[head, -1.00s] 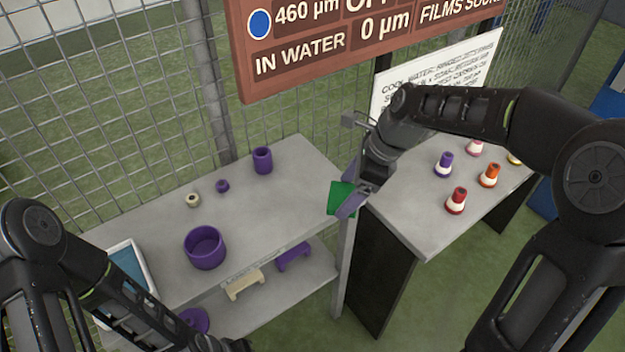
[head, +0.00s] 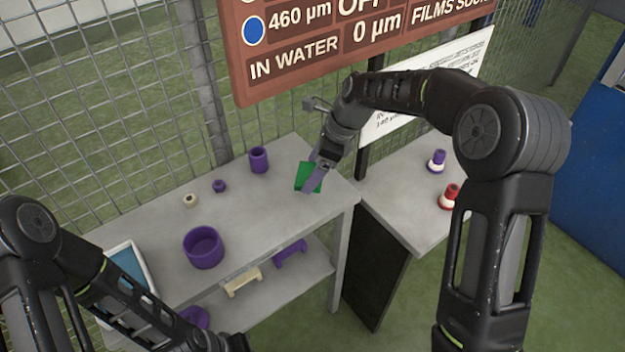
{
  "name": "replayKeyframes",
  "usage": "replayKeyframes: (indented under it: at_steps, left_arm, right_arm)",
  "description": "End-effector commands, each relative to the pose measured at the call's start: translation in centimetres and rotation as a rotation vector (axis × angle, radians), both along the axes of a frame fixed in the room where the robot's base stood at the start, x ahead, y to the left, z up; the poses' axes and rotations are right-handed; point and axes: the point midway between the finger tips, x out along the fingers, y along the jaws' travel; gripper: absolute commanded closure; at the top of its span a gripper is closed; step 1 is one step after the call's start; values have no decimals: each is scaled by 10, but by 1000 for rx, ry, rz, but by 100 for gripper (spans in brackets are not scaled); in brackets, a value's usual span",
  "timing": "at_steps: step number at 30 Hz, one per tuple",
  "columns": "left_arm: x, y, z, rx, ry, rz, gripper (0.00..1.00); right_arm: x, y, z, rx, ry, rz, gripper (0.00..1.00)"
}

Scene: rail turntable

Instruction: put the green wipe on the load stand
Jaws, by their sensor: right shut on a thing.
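The green wipe (head: 303,178) is a flat green square held in the fingers of my right gripper (head: 313,178). My right gripper is shut on it, above the right part of the grey bench (head: 270,212). I cannot tell whether the wipe touches the bench top. On the bench's lower shelf are a cream stand-like piece (head: 243,281) and a purple one (head: 290,253). I cannot tell which thing is the load stand. My left arm reaches in at the lower left, and its gripper is out of view below.
On the bench are a large purple cup (head: 203,248), a taller purple cup (head: 259,159), a small purple piece (head: 219,186), a cream ring (head: 190,200) and a blue-and-white tray (head: 130,268). A second table (head: 395,213) holds purple and red cone-shaped pieces. Wire mesh and a brown sign (head: 300,75) stand behind.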

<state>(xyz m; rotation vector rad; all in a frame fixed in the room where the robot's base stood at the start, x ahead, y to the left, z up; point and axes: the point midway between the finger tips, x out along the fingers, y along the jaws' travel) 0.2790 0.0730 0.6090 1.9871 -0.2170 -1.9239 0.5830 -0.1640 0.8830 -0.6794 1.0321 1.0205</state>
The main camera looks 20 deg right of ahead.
Motion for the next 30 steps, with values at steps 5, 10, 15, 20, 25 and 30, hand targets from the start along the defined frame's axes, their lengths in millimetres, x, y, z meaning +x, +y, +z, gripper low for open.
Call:
replayKeyframes:
  at_steps: [5, 10, 15, 20, 25, 30]
  left_arm:
    - [0, 0, 4, 0, 0, 0, 100]
    - [0, 0, 10, 0, 0, 0, 100]
    - [0, 0, 8, 0, 1, 0, 100]
    - [0, 0, 7, 0, 1, 0, 100]
    - [0, 0, 7, 0, 1, 0, 100]
    - [0, 0, 7, 0, 1, 0, 100]
  right_arm:
    - [-1, 0, -27, 0, 6, 0, 52]
    - [2, 1, -44, 0, 4, -1, 52]
    - [3, 1, -46, 1, 1, -1, 52]
    - [3, 1, -48, 0, 2, -1, 52]
    - [3, 1, -49, -1, 1, 0, 11]
    - [3, 1, -49, -1, 1, 0, 0]
